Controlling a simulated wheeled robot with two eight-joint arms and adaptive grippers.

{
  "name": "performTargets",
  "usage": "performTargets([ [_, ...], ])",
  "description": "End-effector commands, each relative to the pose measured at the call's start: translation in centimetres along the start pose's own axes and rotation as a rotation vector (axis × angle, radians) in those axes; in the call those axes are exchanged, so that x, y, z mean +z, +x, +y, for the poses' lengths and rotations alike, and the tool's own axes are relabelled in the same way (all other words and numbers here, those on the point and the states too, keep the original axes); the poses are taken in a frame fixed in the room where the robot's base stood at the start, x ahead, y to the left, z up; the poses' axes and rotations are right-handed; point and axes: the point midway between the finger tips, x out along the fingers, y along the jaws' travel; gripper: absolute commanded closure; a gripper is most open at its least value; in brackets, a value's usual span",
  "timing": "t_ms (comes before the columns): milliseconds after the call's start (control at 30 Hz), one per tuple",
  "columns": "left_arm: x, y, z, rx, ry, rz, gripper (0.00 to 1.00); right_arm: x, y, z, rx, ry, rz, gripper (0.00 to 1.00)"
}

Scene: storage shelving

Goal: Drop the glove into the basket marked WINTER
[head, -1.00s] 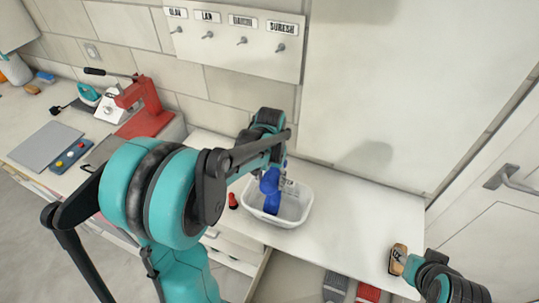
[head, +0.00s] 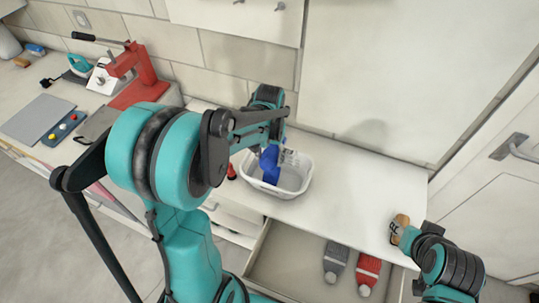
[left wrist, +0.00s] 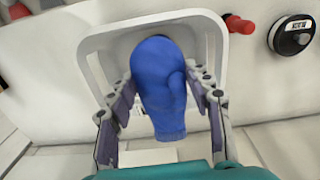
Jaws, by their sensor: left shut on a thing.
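The glove is a blue mitten (head: 270,163), hanging over the white basket (head: 302,187). My left gripper (head: 277,150) is shut on it. In the left wrist view the mitten (left wrist: 160,85) sits between my two fingers (left wrist: 165,92), with the basket rim (left wrist: 150,28) around and behind it. I cannot tell whether the mitten touches the basket floor. A pale label shows by the basket's back, but its text is unreadable. My right gripper (head: 411,238) is at the lower right, beside a brown lettered piece (head: 399,228); its jaws are unclear.
An open drawer (head: 283,262) below the counter holds a grey mitten (head: 335,260) and a red mitten (head: 368,270). A small red item (head: 231,171) stands left of the basket. A red press (head: 135,75) is at the left. The counter right of the basket (head: 355,180) is clear.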

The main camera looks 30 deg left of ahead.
Motion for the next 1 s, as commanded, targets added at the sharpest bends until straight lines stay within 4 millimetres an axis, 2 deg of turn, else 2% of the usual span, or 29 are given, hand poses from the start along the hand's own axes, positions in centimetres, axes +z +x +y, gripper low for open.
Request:
performTargets([
  [33,0.0,-0.1,0.0,0.000,0.000,0.000,0.79,0.0,0.0,0.0,0.000,0.000,0.000,0.60],
  [67,0.0,-0.1,0.0,0.000,0.000,0.000,0.47,0.0,0.0,0.0,0.000,0.000,0.000,0.60],
  [133,0.0,-0.1,0.0,0.000,0.000,0.000,0.29,0.0,0.0,0.0,0.000,0.000,0.000,0.60],
  [167,0.0,-0.1,0.0,0.000,0.000,0.000,0.26,0.0,0.0,0.0,0.000,0.000,0.000,0.60],
  [467,0.0,-0.1,0.0,0.000,0.000,0.000,0.26,0.0,0.0,0.0,0.000,0.000,0.000,0.60],
  [567,0.0,-0.8,0.0,0.000,0.000,0.000,0.26,0.0,0.0,0.0,0.000,0.000,0.000,0.60],
  [667,0.0,-2.3,0.0,0.000,0.000,0.000,0.26,0.0,0.0,0.0,0.000,0.000,0.000,0.60],
  [1000,0.1,-9.5,0.0,0.000,0.000,0.000,0.26,0.0,0.0,0.0,0.000,0.000,0.000,0.60],
])
